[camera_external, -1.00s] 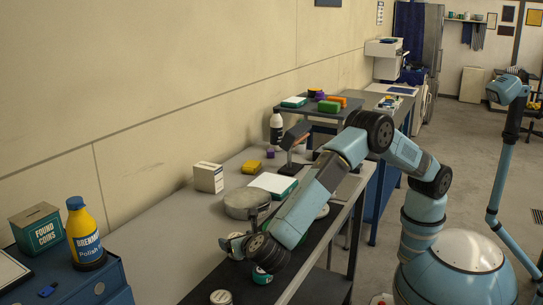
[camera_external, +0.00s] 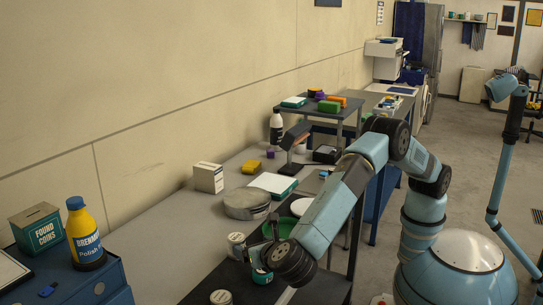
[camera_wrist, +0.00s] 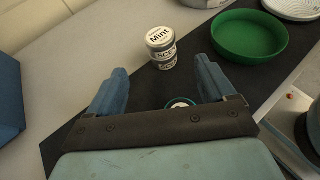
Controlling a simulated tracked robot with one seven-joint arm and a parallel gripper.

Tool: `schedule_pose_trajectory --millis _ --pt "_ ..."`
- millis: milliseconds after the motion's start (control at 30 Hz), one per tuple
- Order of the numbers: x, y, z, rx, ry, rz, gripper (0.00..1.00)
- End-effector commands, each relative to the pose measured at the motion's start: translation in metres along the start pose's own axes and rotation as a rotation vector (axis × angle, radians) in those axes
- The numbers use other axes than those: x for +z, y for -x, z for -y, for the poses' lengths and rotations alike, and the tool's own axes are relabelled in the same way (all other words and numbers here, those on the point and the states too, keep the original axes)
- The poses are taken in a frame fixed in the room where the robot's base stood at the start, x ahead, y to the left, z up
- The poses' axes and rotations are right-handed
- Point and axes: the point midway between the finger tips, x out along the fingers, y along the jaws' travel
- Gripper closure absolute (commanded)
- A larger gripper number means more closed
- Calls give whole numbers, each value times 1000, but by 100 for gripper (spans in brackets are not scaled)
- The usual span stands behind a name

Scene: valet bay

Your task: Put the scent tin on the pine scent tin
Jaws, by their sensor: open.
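A white-lidded tin labelled Mint (camera_wrist: 161,38) stands upright in the wrist view, ahead of my gripper. A second scent label shows just below it, so it appears to sit on another tin (camera_wrist: 165,62), whose scent name I cannot read. The stack (camera_external: 236,245) is on the dark mat in the external view. My gripper (camera_wrist: 165,88) is open and empty, apart from the stack. Another round tin (camera_wrist: 182,103) lies low between the fingers, mostly hidden by the gripper. A teal tin (camera_external: 262,274) shows under my wrist, and another tin (camera_external: 221,297) stands at the front.
A green dish (camera_wrist: 250,35) is right of the stack, with a white round dish (camera_wrist: 292,8) beyond. The bench left of the stack is clear.

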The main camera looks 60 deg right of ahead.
Motion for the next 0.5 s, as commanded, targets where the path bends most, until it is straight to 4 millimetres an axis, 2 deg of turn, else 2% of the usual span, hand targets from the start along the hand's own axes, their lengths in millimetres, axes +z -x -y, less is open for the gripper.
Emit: schedule_pose_trajectory --millis 133,233,367,500 --pt "2 -2 0 -2 -3 -2 17" --pt "15 -12 4 -17 -24 -18 17" --pt "55 -41 17 -58 -96 -69 17" --pt "110 -83 45 -122 -214 -146 17"
